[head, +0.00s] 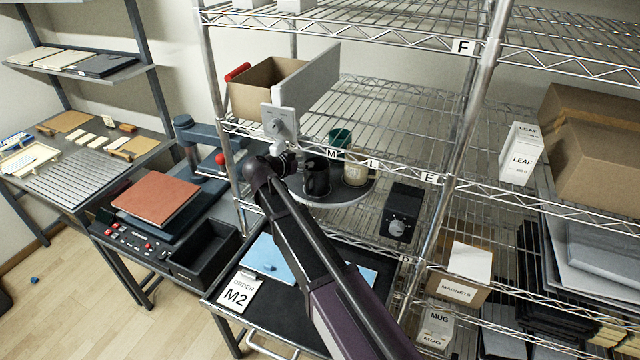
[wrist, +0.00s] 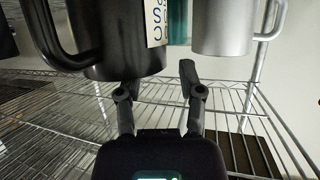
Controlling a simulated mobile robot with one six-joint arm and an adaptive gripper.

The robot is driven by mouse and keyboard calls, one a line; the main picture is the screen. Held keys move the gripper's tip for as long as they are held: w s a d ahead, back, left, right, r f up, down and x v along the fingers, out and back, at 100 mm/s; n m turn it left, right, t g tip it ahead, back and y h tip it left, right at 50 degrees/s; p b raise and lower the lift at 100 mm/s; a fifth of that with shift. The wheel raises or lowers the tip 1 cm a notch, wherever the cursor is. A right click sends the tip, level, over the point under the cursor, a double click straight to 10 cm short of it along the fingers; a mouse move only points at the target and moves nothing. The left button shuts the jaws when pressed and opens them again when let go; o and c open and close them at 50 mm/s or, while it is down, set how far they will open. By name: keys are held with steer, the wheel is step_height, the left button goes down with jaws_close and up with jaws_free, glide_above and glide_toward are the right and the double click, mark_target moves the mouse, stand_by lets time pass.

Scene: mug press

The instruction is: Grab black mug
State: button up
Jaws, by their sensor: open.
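The black mug (head: 317,179) stands on a round grey tray (head: 338,198) on the wire rack in the head view. A beige mug (head: 355,168) and a green mug (head: 340,138) stand close to it. My gripper (head: 289,163) is just left of the black mug in the head view; its fingers are too small there to judge contact. In the wrist view, my gripper (wrist: 158,78) is open with nothing between its fingertips. The black mug (wrist: 115,35) fills the upper left, its handle to the left; its top is cut off. A light mug (wrist: 223,25) is at upper right, with green between.
A black dial box (head: 400,212) is right of the tray. A rack post (head: 222,110) is at left.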

steer(key=shift+x, duration=0.95)
jaws_close()
